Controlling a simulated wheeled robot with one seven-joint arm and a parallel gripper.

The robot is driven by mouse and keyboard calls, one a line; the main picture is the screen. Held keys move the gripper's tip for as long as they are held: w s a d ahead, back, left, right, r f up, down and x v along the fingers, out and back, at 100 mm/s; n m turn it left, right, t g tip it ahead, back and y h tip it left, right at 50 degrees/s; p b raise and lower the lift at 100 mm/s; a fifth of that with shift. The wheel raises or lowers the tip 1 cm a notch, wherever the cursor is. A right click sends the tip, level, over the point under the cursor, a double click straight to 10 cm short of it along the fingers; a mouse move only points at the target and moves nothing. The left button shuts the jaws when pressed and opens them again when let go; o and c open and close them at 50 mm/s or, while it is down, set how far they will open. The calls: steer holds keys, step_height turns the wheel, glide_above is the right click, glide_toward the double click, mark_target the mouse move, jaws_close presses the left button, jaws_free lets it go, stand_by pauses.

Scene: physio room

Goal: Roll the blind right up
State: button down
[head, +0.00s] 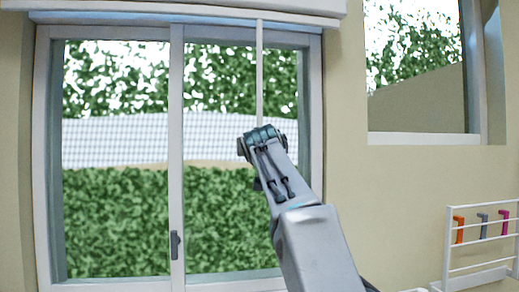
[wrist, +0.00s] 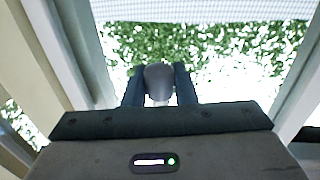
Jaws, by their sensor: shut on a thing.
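The white blind (head: 185,18) is a narrow band along the top of the glazed door, with the glass below it uncovered. A thin pale rod or cord (head: 259,70) hangs from it, straight down to my gripper (head: 262,138). In the wrist view my gripper (wrist: 159,78) has its two dark fingers shut on a rounded grey pull handle (wrist: 159,82). The handle is hidden behind my wrist in the head view. Its join to the rod cannot be made out in the wrist view.
The sliding door (head: 176,150) has a dark latch (head: 174,245) on its middle post. A window (head: 420,70) is in the wall to the right. A white wall rack (head: 480,245) with several coloured items stands at lower right. The space around my gripper looks clear.

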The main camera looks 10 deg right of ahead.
steer(key=c, duration=1.3)
jaws_free()
steer(key=shift+s+r, duration=0.15)
steer(key=shift+r, duration=0.35)
steer(key=shift+c, duration=0.2)
steer(key=shift+o, duration=0.7)
steer(key=shift+f, duration=0.2)
steer(key=s+a+b, duration=0.2)
steer(key=s+b, duration=0.6)
steer(key=s, duration=0.5)
steer(key=shift+s, duration=0.25)
steer(key=shift+a, duration=0.1)
